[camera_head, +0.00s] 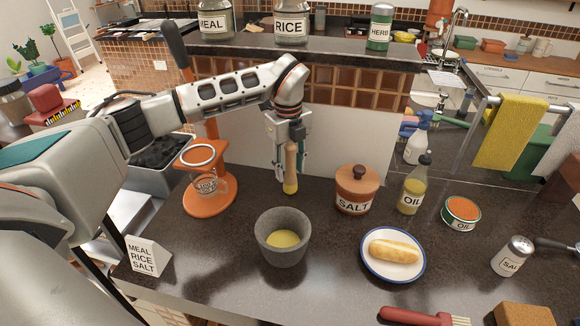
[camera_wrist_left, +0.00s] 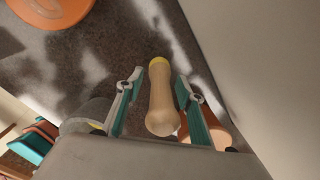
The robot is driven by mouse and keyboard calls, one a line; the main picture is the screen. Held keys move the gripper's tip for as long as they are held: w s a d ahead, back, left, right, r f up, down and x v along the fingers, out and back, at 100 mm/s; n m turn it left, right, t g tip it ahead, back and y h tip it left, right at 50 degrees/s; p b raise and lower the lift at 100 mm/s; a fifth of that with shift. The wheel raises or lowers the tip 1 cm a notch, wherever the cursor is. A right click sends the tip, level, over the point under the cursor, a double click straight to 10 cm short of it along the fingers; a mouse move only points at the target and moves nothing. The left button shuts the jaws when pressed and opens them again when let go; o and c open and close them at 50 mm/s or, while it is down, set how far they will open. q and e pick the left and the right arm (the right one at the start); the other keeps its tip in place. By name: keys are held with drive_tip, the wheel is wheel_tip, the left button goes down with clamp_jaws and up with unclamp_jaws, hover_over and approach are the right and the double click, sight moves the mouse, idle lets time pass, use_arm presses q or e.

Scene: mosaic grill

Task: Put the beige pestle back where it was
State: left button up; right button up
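The beige pestle (camera_head: 290,166) stands about upright behind the mortar, its yellow-stained end down at the dark counter. I cannot tell for certain whether it touches the counter. My left gripper (camera_head: 291,163) is around the pestle from above. In the left wrist view the pestle (camera_wrist_left: 162,104) lies between the two fingers (camera_wrist_left: 160,78), with a visible gap on each side, so the gripper looks open. The grey stone mortar (camera_head: 283,241) holds yellow mash and stands in front of the pestle. My right gripper is out of view.
A lidded salt jar (camera_head: 357,190) stands right of the pestle, with an oil bottle (camera_head: 413,186) beyond it. An orange dripper stand (camera_head: 211,198) is at the left. A plate (camera_head: 367,266) with a bread roll is at front right. A pale backsplash (camera_head: 345,140) rises close behind.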

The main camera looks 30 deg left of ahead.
use_arm(q)
wheel_tip(320, 180, up, 12)
drive_tip(key=shift+s+a+r+b, duration=0.1)
drive_tip(key=shift+s+r+b, duration=0.1)
drive_tip(key=shift+b, duration=0.45)
idle(0.6)
